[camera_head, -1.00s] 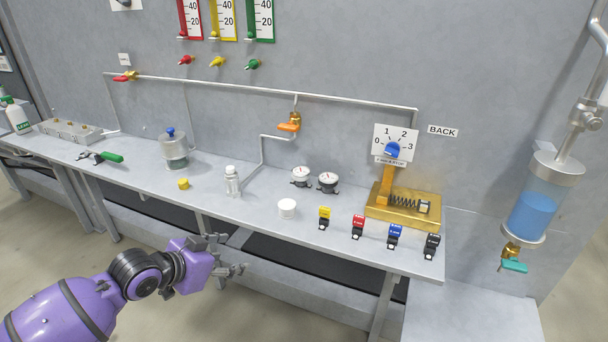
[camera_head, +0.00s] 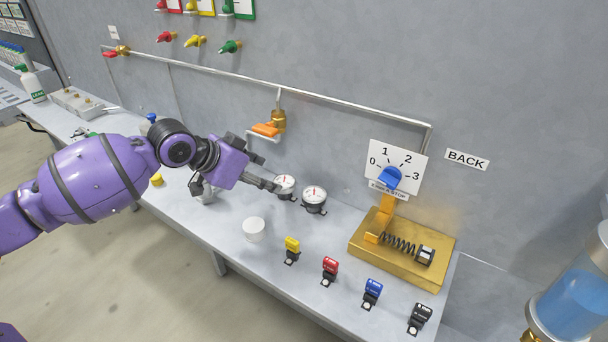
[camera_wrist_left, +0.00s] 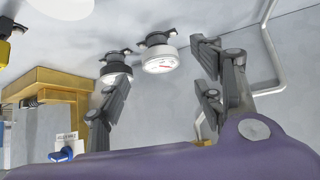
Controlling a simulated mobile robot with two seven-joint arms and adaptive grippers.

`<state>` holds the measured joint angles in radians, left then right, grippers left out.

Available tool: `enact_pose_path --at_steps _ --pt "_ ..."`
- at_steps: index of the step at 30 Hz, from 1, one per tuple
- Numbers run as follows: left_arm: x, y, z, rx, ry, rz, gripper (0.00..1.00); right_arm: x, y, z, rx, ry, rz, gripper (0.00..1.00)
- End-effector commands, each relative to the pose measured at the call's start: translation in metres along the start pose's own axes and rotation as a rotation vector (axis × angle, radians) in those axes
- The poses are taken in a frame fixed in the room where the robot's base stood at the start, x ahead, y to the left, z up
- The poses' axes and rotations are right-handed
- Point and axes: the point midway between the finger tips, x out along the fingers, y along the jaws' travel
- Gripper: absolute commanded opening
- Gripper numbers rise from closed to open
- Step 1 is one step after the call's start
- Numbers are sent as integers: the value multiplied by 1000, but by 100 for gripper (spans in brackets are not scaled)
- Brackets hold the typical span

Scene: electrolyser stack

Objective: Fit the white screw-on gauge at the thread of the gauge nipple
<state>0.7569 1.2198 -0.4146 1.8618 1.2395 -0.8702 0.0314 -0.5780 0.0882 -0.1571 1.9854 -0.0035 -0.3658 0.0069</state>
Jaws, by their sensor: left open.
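The white gauge (camera_head: 285,185) lies on the bench, its round dial facing up. A black-rimmed gauge (camera_head: 314,198) lies just right of it. In the left wrist view the white gauge (camera_wrist_left: 160,60) shows between my open fingers, further off, with the black-rimmed gauge (camera_wrist_left: 117,71) beside it. My left gripper (camera_head: 261,162) is open and empty, just left of the white gauge and apart from it. I cannot make out the gauge nipple; my gripper covers part of the pipe below the orange-handled valve (camera_head: 270,127). My right gripper is not in view.
A white cap-like cylinder (camera_head: 254,229) stands in front of the gauges. Several coloured clips, such as the yellow one (camera_head: 292,247), line the front edge. A brass block with a spring (camera_head: 388,262) stands to the right. The wall with its pipe rises behind.

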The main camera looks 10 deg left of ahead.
Motion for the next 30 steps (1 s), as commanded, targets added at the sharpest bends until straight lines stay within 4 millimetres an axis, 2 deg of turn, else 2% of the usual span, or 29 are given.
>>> enact_pose_path --at_steps 5,21,29,30 --pt "6 1 1 -6 -7 6 61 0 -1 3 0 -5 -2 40" --pt "73 5 -3 -5 -5 4 61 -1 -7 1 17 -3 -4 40" --pt "77 5 -3 -3 -5 3 61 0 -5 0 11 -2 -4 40" --pt "77 5 -3 -3 -5 3 58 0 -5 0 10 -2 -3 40"
